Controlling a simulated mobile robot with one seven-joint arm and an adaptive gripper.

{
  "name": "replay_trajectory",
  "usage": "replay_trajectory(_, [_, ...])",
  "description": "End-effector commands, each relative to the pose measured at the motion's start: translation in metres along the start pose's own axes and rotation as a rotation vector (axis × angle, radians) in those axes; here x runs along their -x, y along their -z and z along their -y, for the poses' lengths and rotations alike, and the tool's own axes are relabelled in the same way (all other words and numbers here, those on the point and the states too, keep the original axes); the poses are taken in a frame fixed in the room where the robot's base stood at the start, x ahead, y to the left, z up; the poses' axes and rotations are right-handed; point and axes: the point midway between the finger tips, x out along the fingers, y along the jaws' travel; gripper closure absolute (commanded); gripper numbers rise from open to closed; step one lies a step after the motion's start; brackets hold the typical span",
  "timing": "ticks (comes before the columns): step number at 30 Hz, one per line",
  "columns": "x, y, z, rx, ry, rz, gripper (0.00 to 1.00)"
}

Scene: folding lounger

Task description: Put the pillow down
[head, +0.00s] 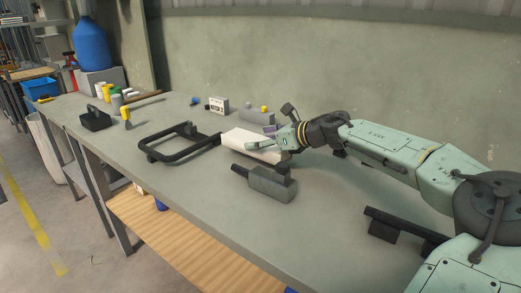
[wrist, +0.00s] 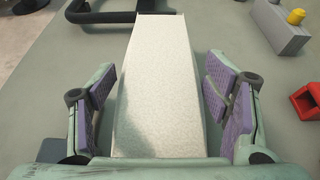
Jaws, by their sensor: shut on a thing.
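The pillow is a white, flat, oblong block (head: 253,145) at the middle of the grey workbench in the head view. In the wrist view the pillow (wrist: 158,90) runs lengthwise between the two purple finger pads. My gripper (head: 268,144) is at the pillow's near right end in the head view and is shut on it. The fingers (wrist: 158,105) lie along the pillow's two long sides in the wrist view. The pillow looks level and low at the bench top; I cannot tell whether its underside touches. A black tubular frame (head: 180,142) lies just left of the pillow.
The grey workbench (head: 200,192) has free room in front of the frame. A dark grey tool (head: 270,183) lies near the pillow. A grey block (wrist: 280,28) with a yellow knob and a red part (wrist: 306,103) lie at the right in the wrist view. A black caddy (head: 96,120) stands far left.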

Motion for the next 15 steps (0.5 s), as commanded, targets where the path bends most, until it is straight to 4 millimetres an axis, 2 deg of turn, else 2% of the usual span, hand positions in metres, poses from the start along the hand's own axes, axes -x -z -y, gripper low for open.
replay_trajectory(7, [-0.012,0.029,0.000,-0.002,0.000,0.001,0.65])
replay_trajectory(15, [-0.014,0.033,0.000,0.000,0.001,0.000,0.65])
